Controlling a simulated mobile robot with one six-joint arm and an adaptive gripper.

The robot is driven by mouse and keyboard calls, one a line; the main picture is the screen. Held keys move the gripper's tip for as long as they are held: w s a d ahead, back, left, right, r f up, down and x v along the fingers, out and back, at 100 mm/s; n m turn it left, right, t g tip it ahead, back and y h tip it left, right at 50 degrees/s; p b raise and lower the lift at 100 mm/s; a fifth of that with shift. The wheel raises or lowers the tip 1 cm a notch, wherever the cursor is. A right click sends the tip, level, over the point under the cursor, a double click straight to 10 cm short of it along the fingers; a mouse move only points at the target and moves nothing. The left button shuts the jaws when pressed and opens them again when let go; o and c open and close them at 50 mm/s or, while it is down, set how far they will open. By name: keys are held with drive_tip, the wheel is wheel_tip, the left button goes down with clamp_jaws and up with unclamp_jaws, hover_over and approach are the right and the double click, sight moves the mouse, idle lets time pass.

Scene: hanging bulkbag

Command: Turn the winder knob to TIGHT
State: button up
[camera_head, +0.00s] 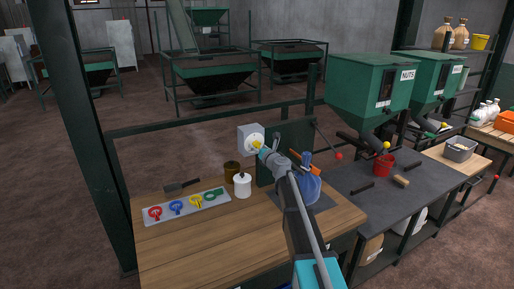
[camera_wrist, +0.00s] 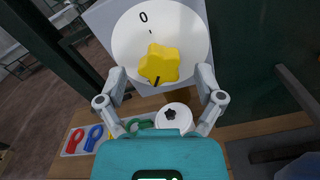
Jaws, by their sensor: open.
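The yellow winder knob (camera_wrist: 159,64) is a lobed knob on a round white dial (camera_wrist: 185,32) with a "0" mark and a short tick near the top in the wrist view. A black line on the knob points down. No TIGHT label can be read. In the head view the knob (camera_head: 256,144) sits on a grey box (camera_head: 243,133) above the wooden bench. My gripper (camera_wrist: 162,77) is open, with one finger on either side of the knob's lower part. I cannot tell whether the fingers touch it.
Below on the wooden bench (camera_head: 180,250) stand a white lidded jar (camera_head: 242,187), a brown pot (camera_head: 231,172) and a tray (camera_head: 180,219) of coloured scoop-like items. A green panel stands right of the box. A blue item (camera_head: 310,187) lies near my arm.

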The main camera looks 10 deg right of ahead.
drive_tip(key=v, duration=1.1)
drive_tip(key=shift+a, duration=0.1)
drive_tip(key=s+a+f+n+g+y, duration=0.1)
drive_tip(key=s+a+f+n+g, duration=0.5)
drive_tip(key=n, duration=0.5)
drive_tip(key=s+a+f+n+g+y, duration=0.1)
drive_tip(key=s+a+f+n+g, duration=0.25)
drive_tip(key=s+n, duration=0.6)
drive_tip(key=s+d+f+n+g+h, duration=0.3)
drive_tip(key=s+f+n+g, duration=0.1)
drive_tip(key=s+n, duration=0.3)
drive_tip(key=s+d+f+n+g+h+p, duration=0.1)
drive_tip(key=s+d+f+n+g+h, duration=0.1)
drive_tip(key=s+n, duration=0.6)
drive_tip(key=s+f+g+h, duration=0.1)
drive_tip(key=s+h, duration=0.1)
drive_tip(key=s, duration=0.1)
drive_tip(key=shift+d+f+g+h, duration=0.3)
drive_tip(key=shift+d+f+g, duration=0.05)
drive_tip(key=shift+d, duration=0.05)
drive_tip(key=shift+n, duration=0.25)
